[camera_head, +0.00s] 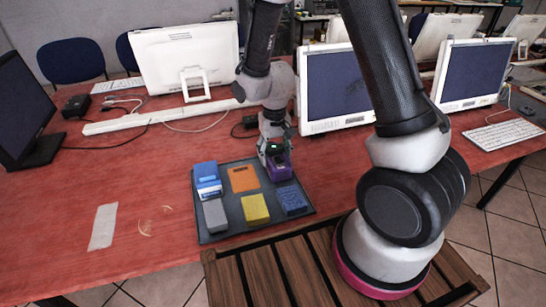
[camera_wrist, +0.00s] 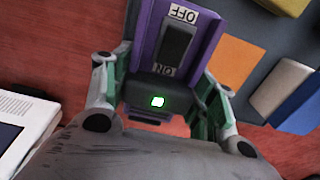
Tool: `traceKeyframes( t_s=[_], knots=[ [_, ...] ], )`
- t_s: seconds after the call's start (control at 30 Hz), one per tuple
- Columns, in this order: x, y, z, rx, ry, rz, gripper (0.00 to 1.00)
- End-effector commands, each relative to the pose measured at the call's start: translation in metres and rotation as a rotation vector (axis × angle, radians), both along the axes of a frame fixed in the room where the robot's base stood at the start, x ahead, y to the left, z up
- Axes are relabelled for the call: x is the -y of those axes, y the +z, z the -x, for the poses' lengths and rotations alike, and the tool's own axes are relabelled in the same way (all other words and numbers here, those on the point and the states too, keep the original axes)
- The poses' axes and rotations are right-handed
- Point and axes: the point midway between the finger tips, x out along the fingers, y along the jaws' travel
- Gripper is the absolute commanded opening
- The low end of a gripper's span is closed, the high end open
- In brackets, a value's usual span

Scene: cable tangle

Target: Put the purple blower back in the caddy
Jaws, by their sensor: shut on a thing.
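The purple blower (camera_head: 280,170) is at the far right corner of the dark grey caddy (camera_head: 216,238), a flat tray on the red table. My gripper (camera_head: 270,150) reaches down from above and is shut on the blower. In the wrist view the purple blower (camera_wrist: 147,36) has a dark switch marked OFF and ON and sits between the two fingers of my gripper (camera_wrist: 160,82). I cannot tell whether the blower rests on the caddy floor or hangs just above it.
The caddy also holds an orange block (camera_head: 243,178), a blue and white block (camera_head: 207,180), a grey block (camera_head: 215,215), a yellow block (camera_head: 255,208) and a dark blue block (camera_head: 291,198). Monitors (camera_head: 335,90) stand behind. The table left of the caddy is mostly clear.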

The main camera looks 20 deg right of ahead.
Motion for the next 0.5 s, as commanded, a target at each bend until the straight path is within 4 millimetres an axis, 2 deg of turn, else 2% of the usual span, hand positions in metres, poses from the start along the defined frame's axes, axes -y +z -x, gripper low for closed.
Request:
traceKeyframes(
  t_s=[0.1,0.47,0.5],
  knots=[
    [-0.0001,-0.0122,-0.0001,0.000,0.000,0.000,0.38],
    [-0.0002,-0.0157,-0.0001,0.000,0.000,0.000,0.38],
    [-0.0001,-0.0166,0.0000,0.000,0.000,0.000,0.59]
  ],
)
